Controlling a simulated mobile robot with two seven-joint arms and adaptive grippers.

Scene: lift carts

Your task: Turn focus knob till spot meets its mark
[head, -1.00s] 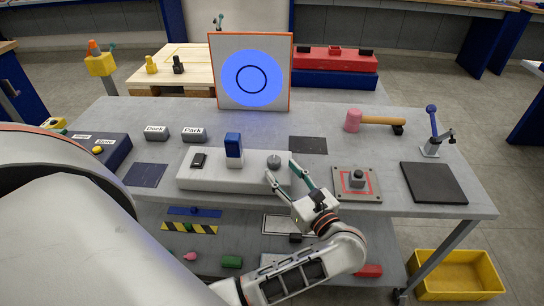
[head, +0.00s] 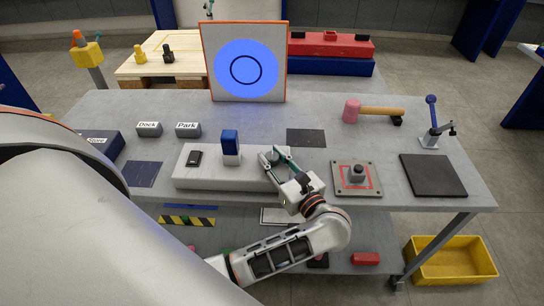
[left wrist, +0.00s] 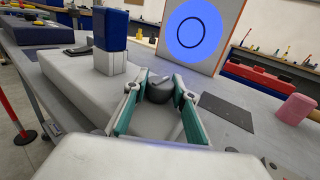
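My left gripper (head: 271,154) is open, one teal-lined finger on either side of the knob. In the left wrist view the knob shows between the fingers (left wrist: 160,78); I see no clear contact. A blue and white block (head: 231,147) stands on the box left of the knob. Behind, an orange-framed white screen (head: 209,89) shows a large blue spot (head: 225,67) with a dark ring mark inside it. The spot is wider than the ring. My right gripper is not in view.
Right of the box stand a grey plate with a knob (head: 357,180), a black pad (head: 432,175), a pink mallet (head: 352,111) and a blue-handled lever (head: 432,118). Dock (head: 149,129) and Park (head: 187,130) blocks lie left. A dark flat pad (head: 306,138) lies behind the gripper.

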